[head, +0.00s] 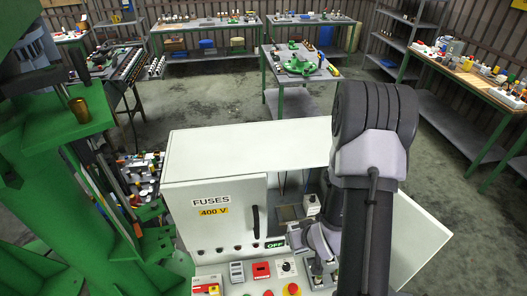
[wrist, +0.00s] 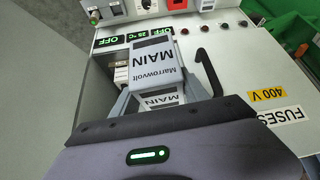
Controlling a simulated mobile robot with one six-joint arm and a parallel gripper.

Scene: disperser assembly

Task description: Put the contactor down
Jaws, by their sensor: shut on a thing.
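The contactor (wrist: 154,62) is a grey and white block marked "Marrowvolt MAIN". My gripper (wrist: 163,92) is shut on it, with a finger on each side in the wrist view. The open fuse cabinet (head: 215,165) is white, with "FUSES 400 V" on its front. In the head view my gripper (head: 316,240) is at the cabinet's open right part, and my arm hides much of that opening. I cannot tell whether the contactor touches anything in the cabinet.
A panel with a red switch (head: 261,270) and knobs lies below the cabinet front. A black handle (wrist: 209,70) stands right of the contactor in the wrist view. Green machinery (head: 40,190) is at the left. Workbenches stand farther back, with free floor between.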

